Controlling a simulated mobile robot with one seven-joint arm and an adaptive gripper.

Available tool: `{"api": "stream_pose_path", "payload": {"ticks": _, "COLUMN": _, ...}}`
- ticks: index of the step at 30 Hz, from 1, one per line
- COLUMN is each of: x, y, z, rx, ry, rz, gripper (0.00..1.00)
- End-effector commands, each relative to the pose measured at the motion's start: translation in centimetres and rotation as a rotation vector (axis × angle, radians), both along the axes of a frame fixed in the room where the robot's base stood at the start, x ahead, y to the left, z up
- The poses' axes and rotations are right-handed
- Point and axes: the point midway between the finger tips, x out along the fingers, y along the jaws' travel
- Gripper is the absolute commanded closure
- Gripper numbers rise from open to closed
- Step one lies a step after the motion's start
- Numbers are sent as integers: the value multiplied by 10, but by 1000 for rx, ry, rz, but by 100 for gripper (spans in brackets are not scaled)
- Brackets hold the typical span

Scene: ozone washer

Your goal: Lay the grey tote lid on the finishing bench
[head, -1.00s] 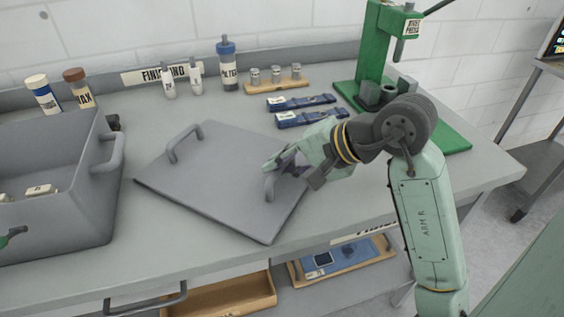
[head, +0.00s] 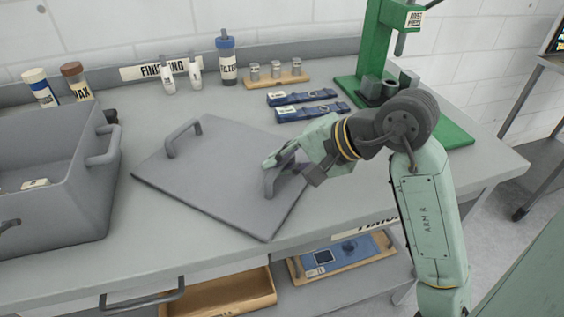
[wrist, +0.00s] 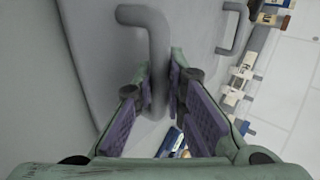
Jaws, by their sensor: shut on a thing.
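The grey tote lid (head: 220,170) is a flat square panel with two bar handles, set askew on the finishing bench (head: 130,240). It looks level, at or very near the bench top; I cannot tell if a thin gap remains under it. Its near corner comes close to the bench's front edge. My gripper (head: 268,166) is shut on the lid's right handle, coming from the right. In the wrist view, the fingers (wrist: 160,75) stand on both sides of that handle (wrist: 157,45), and the other handle (wrist: 230,28) is free.
A grey tote (head: 55,195) stands left of the lid. Blue straps (head: 310,110), a block with metal cylinders (head: 275,78) and bottles (head: 227,62) are behind it. A green press (head: 372,50) stands at the back right. A shelf with trays (head: 220,297) is below.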

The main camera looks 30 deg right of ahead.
Motion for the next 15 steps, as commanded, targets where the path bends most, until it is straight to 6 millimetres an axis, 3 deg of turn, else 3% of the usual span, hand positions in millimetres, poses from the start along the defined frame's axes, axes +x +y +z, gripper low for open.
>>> {"api": "stream_pose_path", "payload": {"ticks": 15, "x": 0, "y": 0, "z": -9, "rx": -3, "ry": 4, "rz": 1, "gripper": 100}}
